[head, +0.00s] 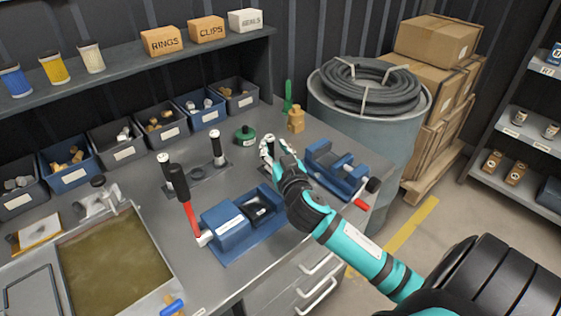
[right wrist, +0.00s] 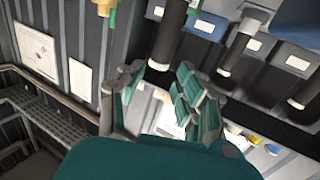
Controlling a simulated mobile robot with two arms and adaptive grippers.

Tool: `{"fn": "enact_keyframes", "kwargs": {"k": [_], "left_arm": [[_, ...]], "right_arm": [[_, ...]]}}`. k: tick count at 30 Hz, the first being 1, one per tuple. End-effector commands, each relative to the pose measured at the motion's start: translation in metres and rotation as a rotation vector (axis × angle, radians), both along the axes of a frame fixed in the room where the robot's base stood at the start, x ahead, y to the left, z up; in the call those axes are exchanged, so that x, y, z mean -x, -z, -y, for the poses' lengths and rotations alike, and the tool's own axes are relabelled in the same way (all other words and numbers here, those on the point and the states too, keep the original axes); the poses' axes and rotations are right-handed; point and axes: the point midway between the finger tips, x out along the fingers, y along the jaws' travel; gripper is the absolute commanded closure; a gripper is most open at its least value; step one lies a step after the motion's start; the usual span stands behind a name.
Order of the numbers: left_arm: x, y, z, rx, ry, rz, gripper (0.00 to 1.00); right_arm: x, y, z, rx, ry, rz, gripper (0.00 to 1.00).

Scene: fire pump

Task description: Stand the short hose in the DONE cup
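A low green round cup (head: 245,136) with a small pale label stands on the bench; I cannot read the label. My right gripper (head: 270,147) is just right of it, with its fingers spread. In the right wrist view the right gripper (right wrist: 158,72) is open, and a dark hose with a pale end (right wrist: 170,38) shows between the fingertips, apart from both; its foot is out of view. Two black hoses with silver bands, one at left (head: 163,168) and one at right (head: 217,150), stand upright on the bench. My left gripper is not in view.
A blue vise (head: 228,228) with a red-and-black lever (head: 186,200) stands in front, and another blue vise (head: 335,168) is to the right. Parts bins (head: 165,131) line the back under a shelf. A brass fitting (head: 296,120) stands behind the gripper.

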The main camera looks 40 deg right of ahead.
Motion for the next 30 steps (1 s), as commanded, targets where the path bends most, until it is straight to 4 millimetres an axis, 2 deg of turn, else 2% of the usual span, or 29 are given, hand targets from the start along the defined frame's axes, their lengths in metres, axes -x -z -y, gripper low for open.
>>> {"fn": "enact_keyframes", "kwargs": {"k": [3, 9, 30], "left_arm": [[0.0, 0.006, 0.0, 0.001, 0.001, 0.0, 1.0], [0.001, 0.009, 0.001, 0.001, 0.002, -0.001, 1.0], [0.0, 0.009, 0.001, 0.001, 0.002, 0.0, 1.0]], "right_arm": [[0.024, 0.001, -0.008, -0.003, -0.001, -0.001, 0.65], [0.046, -0.001, -0.015, -0.001, -0.001, -0.001, 0.65], [0.05, -0.003, -0.017, 0.001, 0.0, 0.0, 0.65]]}}
